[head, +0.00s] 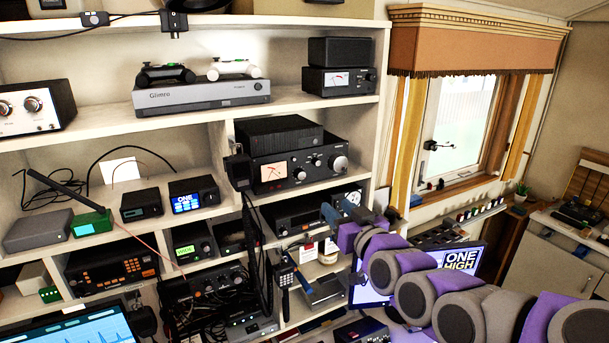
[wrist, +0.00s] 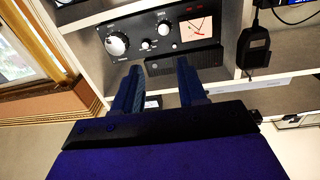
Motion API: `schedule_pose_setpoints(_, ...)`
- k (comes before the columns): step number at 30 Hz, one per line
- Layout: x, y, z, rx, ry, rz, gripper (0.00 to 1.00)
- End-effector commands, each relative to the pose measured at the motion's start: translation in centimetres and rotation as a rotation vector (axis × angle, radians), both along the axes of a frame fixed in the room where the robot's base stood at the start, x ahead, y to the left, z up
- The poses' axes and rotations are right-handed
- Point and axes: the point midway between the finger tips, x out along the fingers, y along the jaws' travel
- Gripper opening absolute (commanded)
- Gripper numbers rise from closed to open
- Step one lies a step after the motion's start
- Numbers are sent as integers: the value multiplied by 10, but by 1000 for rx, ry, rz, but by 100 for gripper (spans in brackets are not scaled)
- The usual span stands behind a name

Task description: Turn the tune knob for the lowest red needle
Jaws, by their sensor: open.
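A black radio (head: 297,168) with a lit meter (head: 272,172) sits on the middle shelf. The meter face has red marks. Its large silver knob (head: 340,163) is at the right end, with smaller knobs between. The wrist view shows this radio upside down, with the large knob (wrist: 117,43) at the left and the meter (wrist: 196,28) at the right; a red needle shows there. I cannot read the knob labels. My gripper (head: 341,211) is open and empty, below and in front of this radio; its two fingers (wrist: 157,78) point toward the panel, apart from the knobs.
Another radio with a lit meter (head: 338,80) stands on the top shelf. A handheld microphone (head: 239,169) hangs by the middle radio's left side. A black receiver (head: 309,207) sits on the shelf below. The window (head: 465,125) is at the right.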

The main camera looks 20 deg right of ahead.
Motion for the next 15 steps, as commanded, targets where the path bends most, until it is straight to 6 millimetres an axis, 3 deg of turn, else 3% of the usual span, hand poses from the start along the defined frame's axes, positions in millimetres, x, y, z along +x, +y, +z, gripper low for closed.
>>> schedule_pose_setpoints(8, 7, 5, 3, 33, 2, 17, 41)
schedule_pose_setpoints(15, 26, 4, 4, 32, 4, 17, 41)
